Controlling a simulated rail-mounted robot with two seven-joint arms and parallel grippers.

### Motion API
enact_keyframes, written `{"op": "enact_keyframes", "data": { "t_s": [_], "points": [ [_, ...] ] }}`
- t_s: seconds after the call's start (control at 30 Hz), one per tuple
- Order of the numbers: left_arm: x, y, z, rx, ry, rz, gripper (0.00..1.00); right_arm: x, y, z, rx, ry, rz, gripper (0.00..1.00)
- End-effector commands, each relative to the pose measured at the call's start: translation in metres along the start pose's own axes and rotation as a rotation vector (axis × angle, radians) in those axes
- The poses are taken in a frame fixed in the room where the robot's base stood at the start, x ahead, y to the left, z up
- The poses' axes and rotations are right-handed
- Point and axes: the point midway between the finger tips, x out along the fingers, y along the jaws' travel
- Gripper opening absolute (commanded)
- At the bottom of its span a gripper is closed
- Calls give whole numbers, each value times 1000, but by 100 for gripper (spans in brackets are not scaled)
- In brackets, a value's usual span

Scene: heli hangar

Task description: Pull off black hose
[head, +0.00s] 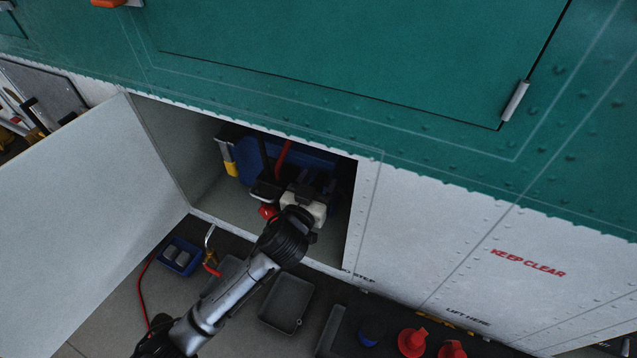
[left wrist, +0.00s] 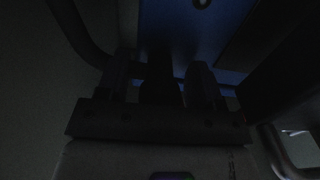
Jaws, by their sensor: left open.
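A black hose (head: 264,157) stands upright inside the open compartment, left of a red hose (head: 284,152). In the dark left wrist view, a black curved tube (left wrist: 76,30) shows at upper left; I cannot tell whether it is the same hose. My left gripper (head: 313,178) reaches into the compartment, right of the black hose and apart from it in the head view. It is open. In the wrist view its fingers (left wrist: 160,82) point toward a blue unit (left wrist: 185,45), with something dark between or behind them. My right gripper is not in view.
The compartment's side walls and upper edge (head: 260,128) surround the arm closely. A white door (head: 85,205) hangs open at left. A red knob (head: 268,212) sits near the gripper.

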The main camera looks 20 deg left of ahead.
Motion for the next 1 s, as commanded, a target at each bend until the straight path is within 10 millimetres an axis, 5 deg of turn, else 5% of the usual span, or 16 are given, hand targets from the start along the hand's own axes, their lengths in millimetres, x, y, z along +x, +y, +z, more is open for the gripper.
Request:
{"op": "enact_keyframes", "data": {
  "t_s": [0.33,1.0],
  "points": [
    [2,0,0,0,0,0,60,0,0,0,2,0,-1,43],
    [2,0,0,0,0,0,0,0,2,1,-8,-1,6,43]
  ]
}}
